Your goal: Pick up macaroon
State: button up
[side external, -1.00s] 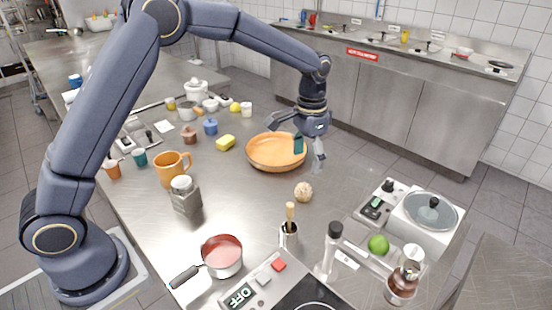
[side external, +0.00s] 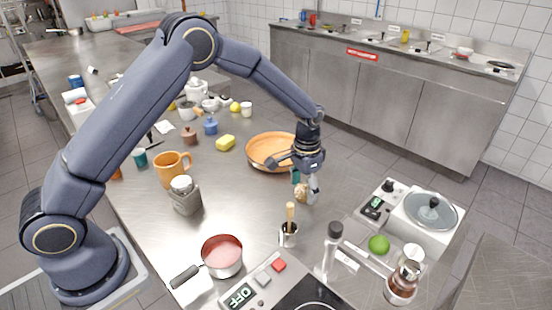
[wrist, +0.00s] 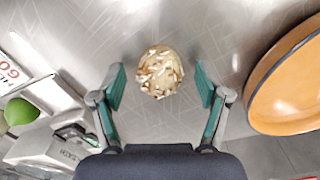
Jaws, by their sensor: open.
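The macaroon (wrist: 160,72) is a round, pale ball with nut slivers on it. In the wrist view it lies on the steel counter, between and a little beyond the fingertips of my gripper (wrist: 160,86). My gripper is open and there is a gap on each side of the macaroon. In the side view my gripper (side external: 305,188) points down right over the macaroon (side external: 301,193), which is partly hidden by a finger.
An orange dish (side external: 262,160) stands close beside my gripper, to the right in the wrist view (wrist: 285,85).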

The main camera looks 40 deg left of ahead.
jog(key=c, duration=1)
jog(key=shift+c, duration=0.2)
